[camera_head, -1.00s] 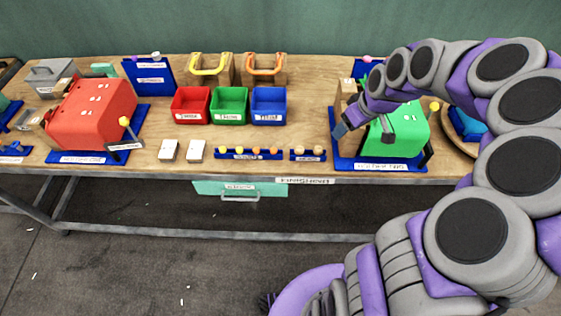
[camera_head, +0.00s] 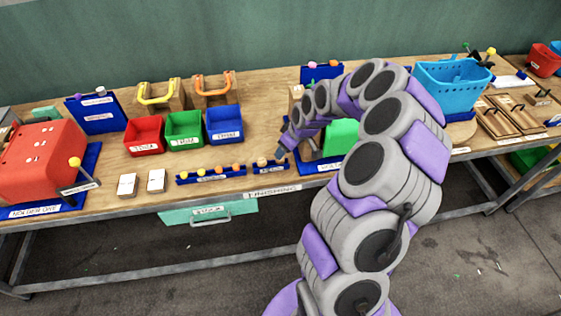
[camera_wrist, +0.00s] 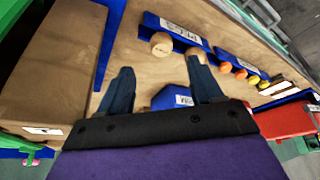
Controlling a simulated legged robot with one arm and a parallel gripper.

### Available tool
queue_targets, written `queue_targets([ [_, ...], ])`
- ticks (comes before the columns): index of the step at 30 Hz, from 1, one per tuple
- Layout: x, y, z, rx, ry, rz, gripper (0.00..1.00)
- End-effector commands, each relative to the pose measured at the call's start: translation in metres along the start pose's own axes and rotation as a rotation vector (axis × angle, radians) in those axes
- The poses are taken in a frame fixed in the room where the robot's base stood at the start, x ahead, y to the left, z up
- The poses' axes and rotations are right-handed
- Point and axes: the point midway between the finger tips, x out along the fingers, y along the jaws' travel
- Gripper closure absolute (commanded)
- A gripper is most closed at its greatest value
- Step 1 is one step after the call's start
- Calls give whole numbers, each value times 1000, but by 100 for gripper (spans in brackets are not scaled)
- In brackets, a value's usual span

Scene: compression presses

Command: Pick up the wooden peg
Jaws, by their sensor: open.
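Two round-topped wooden pegs show in the wrist view, one nearer the middle (camera_wrist: 162,44) and one beside the right finger (camera_wrist: 196,55). They stand at a small blue rack (camera_wrist: 150,21) with a white label. In the head view a wooden peg (camera_head: 262,162) shows at the right end of the row of pegs, just left of my gripper (camera_head: 284,150). In the wrist view my gripper (camera_wrist: 161,72) is open, with nothing between its dark fingers. The right fingertip overlaps the second peg in the picture; I cannot tell whether they touch.
A longer blue rack (camera_head: 190,180) holds several yellow and orange pegs. The green press (camera_head: 341,135) is partly hidden behind my arm. Red (camera_head: 144,136), green (camera_head: 184,130) and blue (camera_head: 223,124) bins stand behind the racks. A wooden block (camera_wrist: 50,60) fills the wrist view's left.

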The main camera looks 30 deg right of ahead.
Motion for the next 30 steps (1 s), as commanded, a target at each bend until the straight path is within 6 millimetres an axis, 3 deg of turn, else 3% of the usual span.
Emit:
queue_targets([
  [8, 22, 1, 2, 1, -2, -4, 35],
  [17, 62, -1, 2, 1, -3, -5, 35],
  [24, 64, -1, 1, 0, -1, -2, 35],
  [30, 64, 0, 1, 1, -1, -3, 52],
])
